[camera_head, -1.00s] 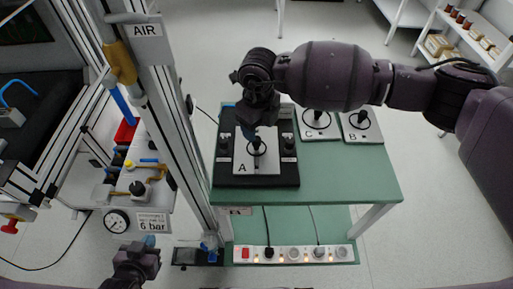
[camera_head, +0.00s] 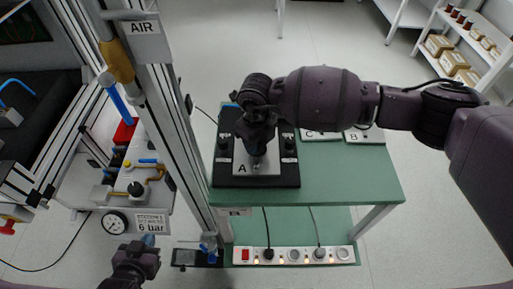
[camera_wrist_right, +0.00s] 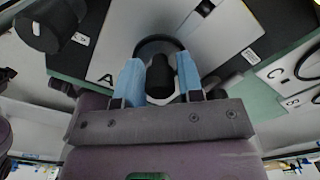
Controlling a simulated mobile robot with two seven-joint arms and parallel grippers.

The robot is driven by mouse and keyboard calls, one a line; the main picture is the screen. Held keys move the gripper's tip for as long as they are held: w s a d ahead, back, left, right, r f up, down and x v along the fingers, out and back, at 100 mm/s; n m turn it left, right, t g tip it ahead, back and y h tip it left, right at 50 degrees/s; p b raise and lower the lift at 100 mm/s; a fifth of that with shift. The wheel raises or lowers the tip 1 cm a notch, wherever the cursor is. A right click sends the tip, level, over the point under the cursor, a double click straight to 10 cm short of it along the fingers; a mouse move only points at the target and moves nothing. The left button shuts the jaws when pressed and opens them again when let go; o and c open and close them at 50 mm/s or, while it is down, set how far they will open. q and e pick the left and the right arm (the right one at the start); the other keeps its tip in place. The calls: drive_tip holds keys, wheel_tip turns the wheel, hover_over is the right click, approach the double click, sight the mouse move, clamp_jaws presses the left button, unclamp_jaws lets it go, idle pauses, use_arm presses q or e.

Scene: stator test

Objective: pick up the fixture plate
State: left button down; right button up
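The fixture plate is most likely the light plate marked A (camera_head: 243,168), lying on a black base (camera_head: 285,182) on the green table. It has a black upright knob with a dark ring, seen in the right wrist view (camera_wrist_right: 160,75). My right gripper (camera_head: 257,152) is over this plate and hides its middle. In the right wrist view its two blue fingers (camera_wrist_right: 160,78) are apart, one on each side of the knob; contact is not clear. Plates C (camera_head: 318,136) and B (camera_head: 365,136) lie behind to the right. My left gripper (camera_head: 149,240) is at the lower left, away from the plates.
Black posts (camera_head: 223,145) stand on the base beside plate A. An aluminium frame post (camera_head: 172,115) rises close on the left of the green table (camera_head: 350,180). The table's front right is clear. A power strip (camera_head: 295,256) lies on the lower shelf.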

clamp_jaws()
drive_tip(key=shift+r, duration=0.15)
